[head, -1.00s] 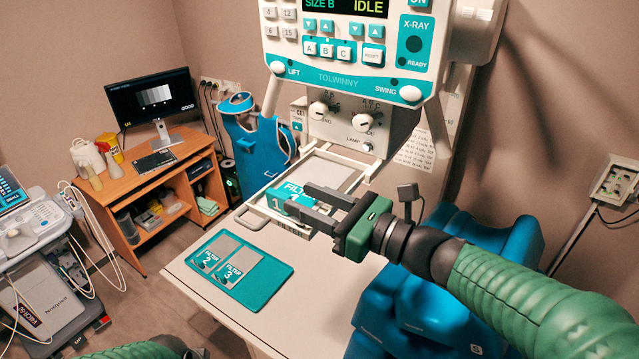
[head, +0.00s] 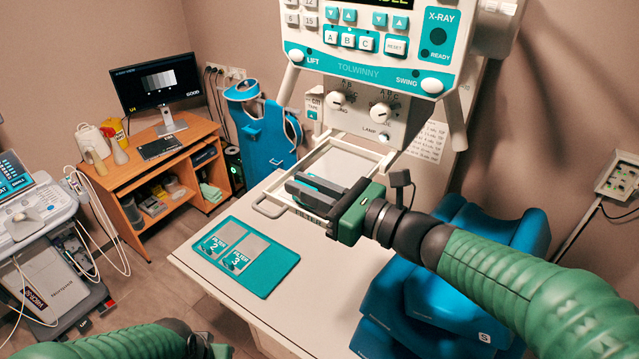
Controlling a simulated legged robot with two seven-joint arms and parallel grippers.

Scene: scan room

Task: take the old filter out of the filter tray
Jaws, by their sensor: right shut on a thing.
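The filter tray (head: 268,208) is a pale frame with a front handle, sticking out below the X-ray head over the white table. My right gripper (head: 296,192) is over the tray's front part, shut on the old filter (head: 320,181). Only a teal sliver of this filter shows between the fingers; its label is hidden. I cannot tell whether it is clear of the tray. Filter 2 (head: 213,244) and filter 3 (head: 236,259) lie on a teal mat (head: 278,262) to the left. My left gripper (head: 219,350) barely shows at the bottom edge, its fingers out of view.
The X-ray control head (head: 370,55) hangs above and behind the tray, with knobs close over it. The white table (head: 322,292) is bare around the mat. A blue chair (head: 450,270) stands at the right. A desk (head: 165,170) and a cart (head: 40,240) are at the left.

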